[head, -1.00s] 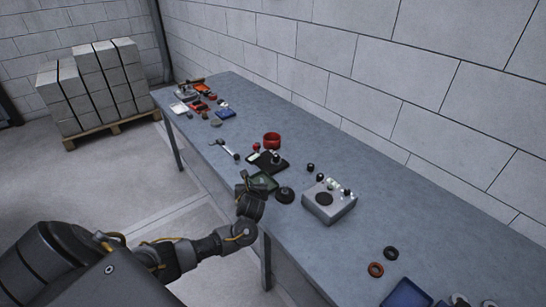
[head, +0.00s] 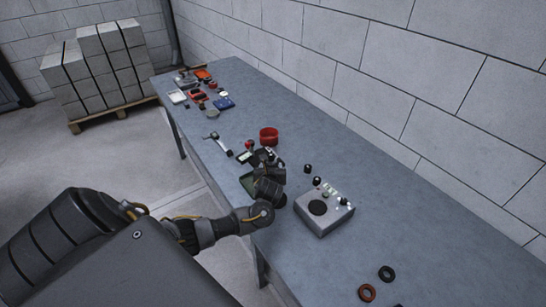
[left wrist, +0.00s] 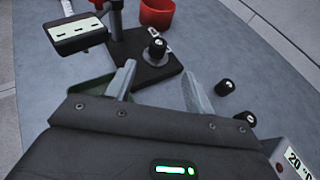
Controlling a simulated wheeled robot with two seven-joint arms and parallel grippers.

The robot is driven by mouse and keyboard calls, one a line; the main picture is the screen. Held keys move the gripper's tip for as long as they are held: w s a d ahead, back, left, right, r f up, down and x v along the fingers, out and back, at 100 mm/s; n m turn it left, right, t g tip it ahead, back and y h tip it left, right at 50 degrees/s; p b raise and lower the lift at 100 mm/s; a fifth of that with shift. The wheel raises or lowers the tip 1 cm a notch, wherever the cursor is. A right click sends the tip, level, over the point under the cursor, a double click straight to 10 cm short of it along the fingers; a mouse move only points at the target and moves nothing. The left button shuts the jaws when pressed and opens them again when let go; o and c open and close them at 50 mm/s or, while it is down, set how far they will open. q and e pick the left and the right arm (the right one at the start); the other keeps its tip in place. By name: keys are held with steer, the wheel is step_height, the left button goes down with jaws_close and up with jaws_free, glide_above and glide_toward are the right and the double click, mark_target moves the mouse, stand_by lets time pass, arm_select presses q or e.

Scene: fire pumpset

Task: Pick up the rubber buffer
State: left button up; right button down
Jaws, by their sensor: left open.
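Two small black cylinders, which look like rubber buffers, stand on the bench by the grey box. In the head view they are the far one (head: 308,168) and the near one (head: 317,181). In the left wrist view they lie right of my fingers: one (left wrist: 224,88) and another (left wrist: 243,118). A similar black piece (left wrist: 156,50) sits on a dark stand base (left wrist: 150,68) ahead of my fingers. I cannot tell which is the task's buffer. My left gripper (head: 268,162) is open above the bench; its spread fingers (left wrist: 160,88) hold nothing.
A green tray (head: 247,183) is partly hidden by my left gripper. The grey box (head: 323,213) stands to its right, a red cup (head: 269,136) behind. The bench's right side is mostly clear.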

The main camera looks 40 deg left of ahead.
mark_target(271, 158)
arm_select(q)
steer(key=shift+x, duration=5.05)
steer(key=shift+s+a, duration=0.1)
steer(key=shift+a, duration=0.05)
steer(key=c, duration=1.1)
steer(key=shift+r, duration=0.1)
